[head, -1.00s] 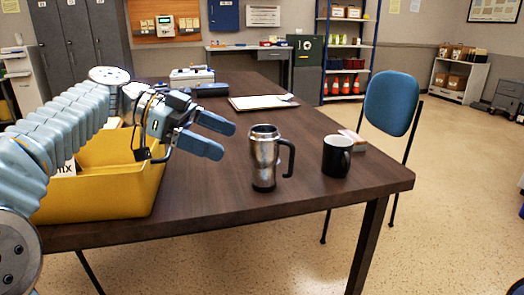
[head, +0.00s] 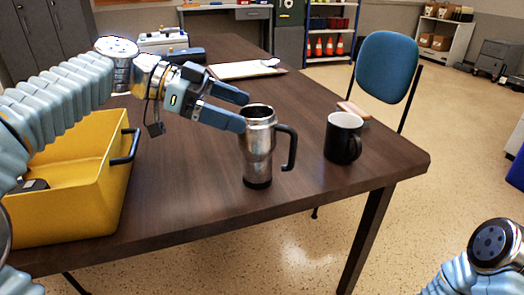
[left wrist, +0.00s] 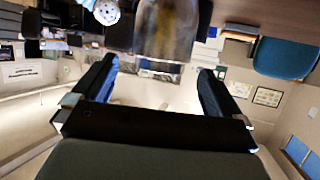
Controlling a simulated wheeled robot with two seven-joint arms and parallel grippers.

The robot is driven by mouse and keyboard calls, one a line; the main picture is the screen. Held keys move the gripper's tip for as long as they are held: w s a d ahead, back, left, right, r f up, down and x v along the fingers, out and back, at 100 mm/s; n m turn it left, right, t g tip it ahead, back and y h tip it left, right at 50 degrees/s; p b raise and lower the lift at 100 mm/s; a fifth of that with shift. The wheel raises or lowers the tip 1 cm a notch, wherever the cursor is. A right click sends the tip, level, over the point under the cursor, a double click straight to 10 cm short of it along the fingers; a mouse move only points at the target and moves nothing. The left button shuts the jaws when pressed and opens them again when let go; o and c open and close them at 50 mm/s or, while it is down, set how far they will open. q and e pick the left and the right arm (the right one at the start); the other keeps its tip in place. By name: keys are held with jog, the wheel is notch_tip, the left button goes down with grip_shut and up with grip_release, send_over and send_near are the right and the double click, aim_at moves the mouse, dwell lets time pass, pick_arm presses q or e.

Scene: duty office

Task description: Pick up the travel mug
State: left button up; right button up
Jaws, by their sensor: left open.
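The travel mug (head: 257,160) is a silver metal cup with a black handle on its right side and a dark rim. It stands upright on the dark wooden table (head: 190,190). My left gripper (head: 245,110) is open at the left of the mug's upper part, with its near fingertip overlapping the mug's left edge in the head view. In the left wrist view the mug (left wrist: 168,30) shows upside down at the top, between the two open fingers (left wrist: 155,75). Contact cannot be told. My right gripper is out of view.
A black mug (head: 343,138) stands to the right of the travel mug. A yellow bin (head: 75,195) with a dark handle is at the left. A clipboard (head: 245,69) lies farther back, and a blue chair (head: 386,68) is beyond the right edge. The front middle of the table is clear.

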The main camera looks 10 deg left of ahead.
aim_at(274, 121)
pick_arm(q)
jog(key=x, duration=0.5)
jog(key=shift+w+d, duration=0.1)
jog(key=shift+d, duration=0.3)
jog(key=shift+r, duration=0.1)
jog(key=c, duration=1.6)
